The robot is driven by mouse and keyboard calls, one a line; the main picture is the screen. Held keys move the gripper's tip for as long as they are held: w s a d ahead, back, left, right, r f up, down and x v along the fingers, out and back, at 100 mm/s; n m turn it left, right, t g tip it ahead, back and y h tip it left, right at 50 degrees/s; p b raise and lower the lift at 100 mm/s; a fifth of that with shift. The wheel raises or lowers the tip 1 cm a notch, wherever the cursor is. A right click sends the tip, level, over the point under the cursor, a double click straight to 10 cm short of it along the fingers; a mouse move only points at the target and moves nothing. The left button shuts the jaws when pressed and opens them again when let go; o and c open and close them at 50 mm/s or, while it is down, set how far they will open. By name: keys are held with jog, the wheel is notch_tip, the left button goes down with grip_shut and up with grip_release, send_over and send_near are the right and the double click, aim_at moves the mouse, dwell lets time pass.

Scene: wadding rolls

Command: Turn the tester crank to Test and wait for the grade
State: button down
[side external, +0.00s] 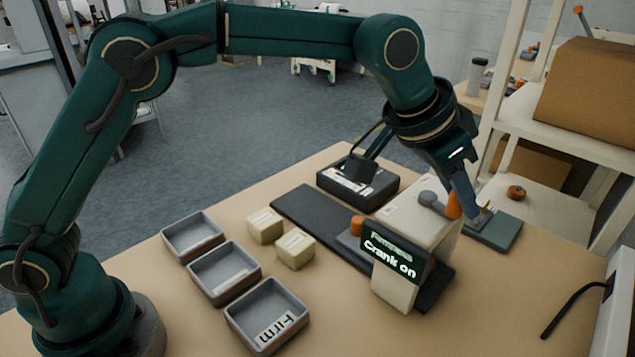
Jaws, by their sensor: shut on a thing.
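The tester (403,235) is a pale upright box near the right of the table. Its dark display (392,252) reads "Crank on" under a fainter, blurred line. The crank has a grey hub and arm (431,200) and an orange handle (454,206) on the tester's upper right. My gripper (464,206) points down at this handle and is shut on it; the fingers partly hide the contact. Any Test mark by the crank is too small to read. Two pale, labelled, block-like pieces (265,226) (295,249) stand on the table left of the tester.
Three grey trays (193,234) (222,272) (237,318) stand at the left; the nearest label reads "Firm". A dark strip (310,215) runs toward the tester. A black labelled device (380,187) stands behind, a grey-green pad (500,231) at right. Shelving (575,143) stands close right.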

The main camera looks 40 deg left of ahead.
jog(key=shift+a+f, duration=0.1)
jog(key=shift+s+a, duration=0.75)
jog(key=shift+s, duration=0.35)
jog(key=shift+s+a, duration=0.2)
jog(key=shift+a, duration=0.35)
jog(key=shift+s+a, duration=0.15)
jog(key=shift+a, duration=0.4)
jog(key=shift+s+a, duration=0.1)
jog(key=shift+a, duration=0.1)
